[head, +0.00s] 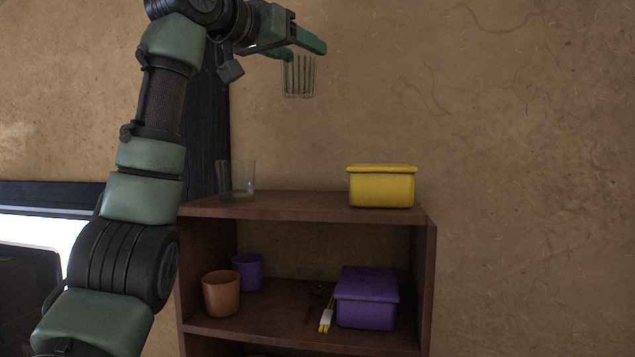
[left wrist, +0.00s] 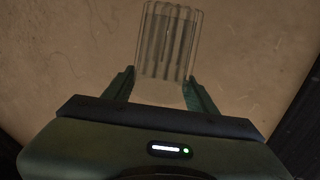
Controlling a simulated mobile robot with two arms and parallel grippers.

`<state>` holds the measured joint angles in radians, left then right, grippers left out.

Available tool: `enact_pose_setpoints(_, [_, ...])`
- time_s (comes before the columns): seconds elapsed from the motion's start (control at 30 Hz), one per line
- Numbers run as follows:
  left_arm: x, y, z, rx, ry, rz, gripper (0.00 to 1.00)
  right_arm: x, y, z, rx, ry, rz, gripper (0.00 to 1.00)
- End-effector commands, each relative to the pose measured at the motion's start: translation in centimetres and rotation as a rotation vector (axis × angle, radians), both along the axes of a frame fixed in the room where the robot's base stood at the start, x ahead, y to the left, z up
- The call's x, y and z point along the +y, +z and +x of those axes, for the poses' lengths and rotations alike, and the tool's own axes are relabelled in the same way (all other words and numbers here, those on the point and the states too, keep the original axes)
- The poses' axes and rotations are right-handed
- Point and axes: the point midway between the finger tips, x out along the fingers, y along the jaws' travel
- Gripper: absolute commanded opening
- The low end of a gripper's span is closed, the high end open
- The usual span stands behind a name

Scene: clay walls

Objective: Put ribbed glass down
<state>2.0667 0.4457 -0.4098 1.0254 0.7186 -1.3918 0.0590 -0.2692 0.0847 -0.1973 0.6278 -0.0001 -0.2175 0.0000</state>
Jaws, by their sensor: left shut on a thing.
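The ribbed glass (head: 299,80) is clear, with vertical ribs, and hangs upright in the air high above the shelf in the head view. My left gripper (head: 305,52) is shut on it near its top. In the left wrist view the ribbed glass (left wrist: 168,45) shows between the two green fingers of my left gripper (left wrist: 160,88). The shelf unit (head: 300,206) is brown wood, and its top board lies well below the glass. My right gripper is not in view.
A plain clear glass (head: 237,178) stands at the top board's left, and a yellow lidded box (head: 381,187) at its right. Board between them is free. Below are an orange cup (head: 221,293), a purple cup (head: 248,271) and a purple box (head: 367,298).

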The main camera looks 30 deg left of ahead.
Motion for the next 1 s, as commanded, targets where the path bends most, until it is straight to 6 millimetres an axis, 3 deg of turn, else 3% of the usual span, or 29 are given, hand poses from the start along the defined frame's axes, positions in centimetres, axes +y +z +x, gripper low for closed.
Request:
enact_pose_setpoints(0.23, [0.1,-5.5,0.0,0.002,0.002,0.003,0.09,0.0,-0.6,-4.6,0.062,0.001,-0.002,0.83])
enact_pose_setpoints(0.37, [0.1,-8.6,0.0,0.004,0.003,0.003,0.09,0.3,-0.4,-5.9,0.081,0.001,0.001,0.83])
enact_pose_setpoints(0.47, [0.1,-11.0,-0.1,0.004,0.001,0.003,0.09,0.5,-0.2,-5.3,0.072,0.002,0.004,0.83])
enact_pose_setpoints(0.7, [0.1,-14.8,-0.2,0.0,0.001,-0.001,0.09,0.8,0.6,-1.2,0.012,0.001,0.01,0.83])
enact_pose_setpoints(0.87, [0.1,-15.8,-0.2,0.001,0.001,0.0,0.09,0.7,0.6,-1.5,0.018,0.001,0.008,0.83])
enact_pose_setpoints(1.0, [0.1,-17.6,-0.2,0.002,0.001,-0.001,0.09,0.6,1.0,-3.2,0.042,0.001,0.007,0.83])
